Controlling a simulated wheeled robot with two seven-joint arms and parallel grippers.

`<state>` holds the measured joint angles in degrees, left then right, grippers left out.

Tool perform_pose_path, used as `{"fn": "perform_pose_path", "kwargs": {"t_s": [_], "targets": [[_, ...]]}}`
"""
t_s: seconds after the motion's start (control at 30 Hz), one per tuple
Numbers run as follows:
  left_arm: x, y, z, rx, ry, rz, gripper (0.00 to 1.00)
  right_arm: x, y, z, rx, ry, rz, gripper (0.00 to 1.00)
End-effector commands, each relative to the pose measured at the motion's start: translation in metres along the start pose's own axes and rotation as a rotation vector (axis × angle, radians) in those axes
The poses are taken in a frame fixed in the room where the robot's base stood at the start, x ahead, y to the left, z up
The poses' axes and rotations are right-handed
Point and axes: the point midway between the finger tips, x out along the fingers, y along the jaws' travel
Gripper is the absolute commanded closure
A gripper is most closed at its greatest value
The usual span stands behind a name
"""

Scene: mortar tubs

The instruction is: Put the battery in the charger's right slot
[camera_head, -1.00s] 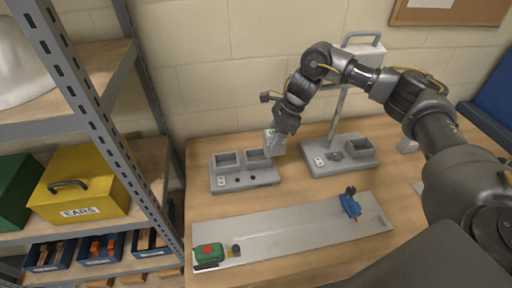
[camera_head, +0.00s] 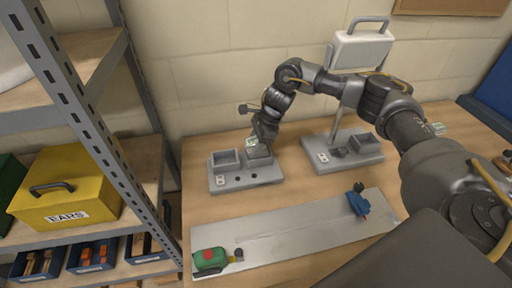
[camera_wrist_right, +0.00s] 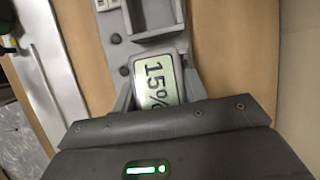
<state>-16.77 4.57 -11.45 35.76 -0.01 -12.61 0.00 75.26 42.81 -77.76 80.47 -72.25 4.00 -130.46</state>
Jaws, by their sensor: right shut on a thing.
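The grey charger (camera_head: 240,182) stands on the table towards the left, with two box-like slots on top. Its left slot (camera_head: 225,158) is empty; an empty slot (camera_wrist_right: 160,20) also shows at the top of the right wrist view. My right gripper (camera_head: 261,143) is over the charger's right slot (camera_head: 262,161) and is shut on the battery (camera_head: 251,142). My left gripper is out of view.
A second grey unit (camera_head: 342,160) with a single box stands to the right. A light grey board (camera_head: 290,236) lies in front, carrying a green-and-red item (camera_head: 210,260) and a blue clamp-like item (camera_head: 358,201). A metal shelf with a yellow box (camera_head: 65,185) stands at the left.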

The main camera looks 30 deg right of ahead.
Motion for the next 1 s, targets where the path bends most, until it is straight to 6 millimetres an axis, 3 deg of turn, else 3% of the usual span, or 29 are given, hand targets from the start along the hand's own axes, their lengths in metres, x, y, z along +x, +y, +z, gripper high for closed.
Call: {"fn": "perform_pose_path", "kwargs": {"t_s": [0.03,0.2,0.23,0.37,0.77,1.0], "targets": [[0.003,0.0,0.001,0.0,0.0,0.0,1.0,0.004,0.001,-0.01,0.012,0.013,0.003,1.0],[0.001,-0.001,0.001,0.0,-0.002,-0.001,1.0,0.0,0.001,-0.015,0.02,0.016,-0.004,1.0],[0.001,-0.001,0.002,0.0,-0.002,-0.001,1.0,0.0,0.001,-0.016,0.021,0.019,-0.003,0.53],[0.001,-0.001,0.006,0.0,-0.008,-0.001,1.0,0.0,0.0,-0.013,0.017,0.016,-0.003,0.36],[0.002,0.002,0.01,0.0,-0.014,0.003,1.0,-0.001,-0.001,-0.005,0.007,0.008,-0.001,0.35],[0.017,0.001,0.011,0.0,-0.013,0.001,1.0,-0.033,-0.002,-0.006,0.007,0.006,-0.005,0.35]]}}
